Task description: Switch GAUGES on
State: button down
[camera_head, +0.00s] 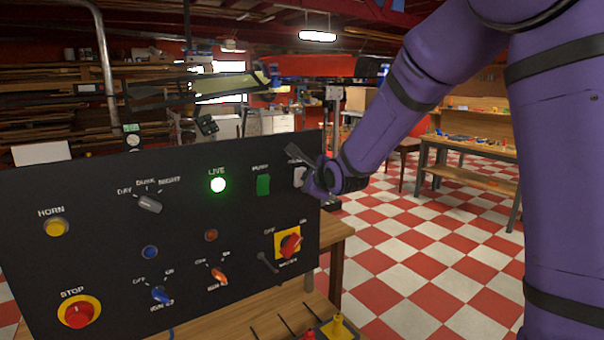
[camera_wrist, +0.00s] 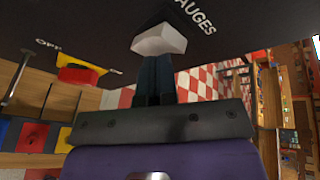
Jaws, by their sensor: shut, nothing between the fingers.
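The black control panel (camera_head: 100,240) stands upright at the left of the head view. The GAUGES switch, a pale rocker (camera_head: 299,175), is near its upper right edge, partly hidden by my gripper (camera_head: 308,182). In the wrist view the pale rocker (camera_wrist: 160,40) is beside the GAUGES lettering. My gripper (camera_wrist: 154,62) is shut and empty, its dark fingertips at the rocker's lower edge. I cannot tell whether they touch it. The rocker's on or off position cannot be read.
The red rotary switch on a yellow plate (camera_head: 290,243) lies below the rocker. A green PUSH button (camera_head: 263,185) is to its left, and a lit green LIVE lamp (camera_head: 218,185) is further left. A red STOP button (camera_head: 78,314) is at lower left. Checkered floor right of the panel is open.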

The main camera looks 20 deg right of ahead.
jog(key=shift+w+a+r, duration=0.1)
jog(key=shift+w, duration=0.15)
jog(key=shift+s, duration=0.1)
dwell(0.5)
jog(key=shift+s+d+f, duration=0.25)
jog(key=shift+s+f, duration=0.1)
jog(key=shift+s, duration=0.35)
jog(key=shift+s+f, duration=0.1)
jog(key=shift+s+d+f, duration=0.25)
jog(key=shift+s+f, duration=0.1)
jog(key=shift+s, duration=0.35)
jog(key=shift+s+d+f, duration=0.2)
jog(key=shift+s+f, duration=0.1)
jog(key=shift+s, duration=0.35)
jog(key=shift+s+d+f, duration=0.25)
jog(key=shift+s+f, duration=0.1)
jog(key=shift+s, duration=0.35)
jog(key=s+d+r+n+g, duration=0.2)
jog(key=s+n, duration=0.5)
jog(key=s, duration=0.5)
jog(key=s+d+r+n+g+h, duration=0.1)
jog(key=s+d+r+n+g, duration=0.1)
jog(key=s+n, duration=0.6)
jog(key=s+d+r+n+g+h, duration=0.1)
jog(key=s+r+n+g, duration=0.3)
jog(key=s+n, duration=0.4)
jog(key=s, duration=0.7)
jog(key=shift+s+d+r+g, duration=0.3)
jog(key=shift+s+d+r, duration=0.05)
jog(key=shift+d, duration=0.05)
